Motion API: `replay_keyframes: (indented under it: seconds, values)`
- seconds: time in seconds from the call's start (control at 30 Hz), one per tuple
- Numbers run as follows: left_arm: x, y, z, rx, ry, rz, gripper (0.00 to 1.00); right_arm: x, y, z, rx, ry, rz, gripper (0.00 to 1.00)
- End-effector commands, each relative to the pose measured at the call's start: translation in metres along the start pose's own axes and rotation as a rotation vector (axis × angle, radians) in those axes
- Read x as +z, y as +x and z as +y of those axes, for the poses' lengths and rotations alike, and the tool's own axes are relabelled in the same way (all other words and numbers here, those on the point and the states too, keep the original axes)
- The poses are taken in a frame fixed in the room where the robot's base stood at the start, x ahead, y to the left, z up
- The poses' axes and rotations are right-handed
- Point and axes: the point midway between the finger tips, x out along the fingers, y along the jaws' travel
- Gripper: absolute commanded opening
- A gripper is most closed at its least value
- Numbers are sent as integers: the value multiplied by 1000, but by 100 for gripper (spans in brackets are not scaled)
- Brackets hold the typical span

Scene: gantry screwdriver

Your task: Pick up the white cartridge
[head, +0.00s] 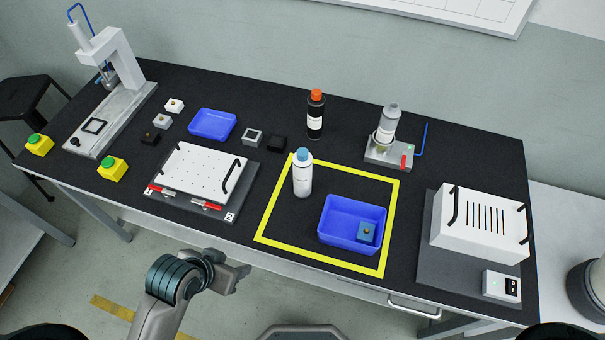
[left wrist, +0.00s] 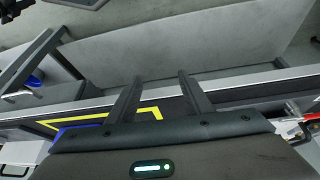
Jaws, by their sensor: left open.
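The white cartridge (head: 303,178) is a white bottle shape with a blue-green cap. It stands upright on the black table, inside the yellow outline near its left side, left of a blue tray. My left gripper (head: 238,277) is in front of the table's front edge, left of and nearer than the cartridge, and touches nothing. In the left wrist view its two fingers (left wrist: 160,77) are apart with nothing between them. The cartridge cannot be made out in that view. My right gripper is not in view.
The blue tray (head: 340,240) holds a small blue block (head: 366,232). A black bottle with an orange cap (head: 316,115) stands behind. A grey-white bottle (head: 387,125) sits on a small stand. A white plate with handles (head: 200,172) lies left; a white slotted box (head: 480,225) stands right.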

Motion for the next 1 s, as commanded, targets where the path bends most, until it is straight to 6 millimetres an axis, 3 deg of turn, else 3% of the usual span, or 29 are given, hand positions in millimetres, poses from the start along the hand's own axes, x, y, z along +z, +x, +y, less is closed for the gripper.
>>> replay_keyframes:
  seconds: [0.03,0.37,0.57,0.8,1.0]
  values:
    - [12,12,-4,-11,-24,-22,46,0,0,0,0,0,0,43]
    - [45,86,-19,-38,-71,-68,46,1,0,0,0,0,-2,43]
    - [86,149,-29,-57,-102,-109,46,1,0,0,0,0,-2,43]
    - [173,228,-35,-83,-134,-172,46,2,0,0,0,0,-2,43]
    - [260,272,-31,-97,-148,-225,46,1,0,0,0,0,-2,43]
